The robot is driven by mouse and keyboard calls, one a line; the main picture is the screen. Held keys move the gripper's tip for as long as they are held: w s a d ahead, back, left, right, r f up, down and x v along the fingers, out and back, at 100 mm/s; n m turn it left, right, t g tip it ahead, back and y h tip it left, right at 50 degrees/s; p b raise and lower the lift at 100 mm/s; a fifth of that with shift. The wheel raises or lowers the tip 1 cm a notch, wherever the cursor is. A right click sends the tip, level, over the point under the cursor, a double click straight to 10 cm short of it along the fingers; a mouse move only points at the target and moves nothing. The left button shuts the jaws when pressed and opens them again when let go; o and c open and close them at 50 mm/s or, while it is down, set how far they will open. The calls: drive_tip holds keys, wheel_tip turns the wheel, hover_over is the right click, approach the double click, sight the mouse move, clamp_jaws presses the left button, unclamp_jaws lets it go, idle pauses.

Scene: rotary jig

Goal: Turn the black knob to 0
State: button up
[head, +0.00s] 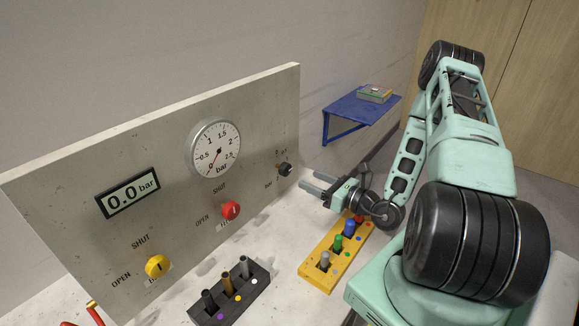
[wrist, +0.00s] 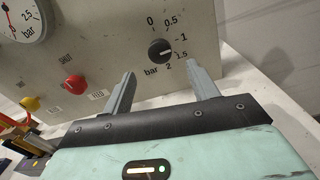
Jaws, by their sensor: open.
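The black knob (head: 285,169) is on the right part of the upright grey panel (head: 262,110). My gripper (head: 309,181) is open and empty, in front of the panel and slightly below and right of the knob. In the wrist view its two fingers (wrist: 160,70) reach toward the knob, one on each side and apart from it.
The panel also carries a round gauge (head: 215,149), a display (head: 128,194) reading 0.0 bar, a red knob (head: 230,210) and a yellow knob (head: 158,266). A black holder (head: 232,300) and a yellow holder (head: 318,277) with coloured pegs stand on the table below. A blue shelf (head: 350,109) is behind.

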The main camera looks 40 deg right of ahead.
sight(289, 170)
drive_tip(key=p+x, duration=0.2)
drive_tip(key=x, duration=0.7)
drive_tip(key=c, duration=1)
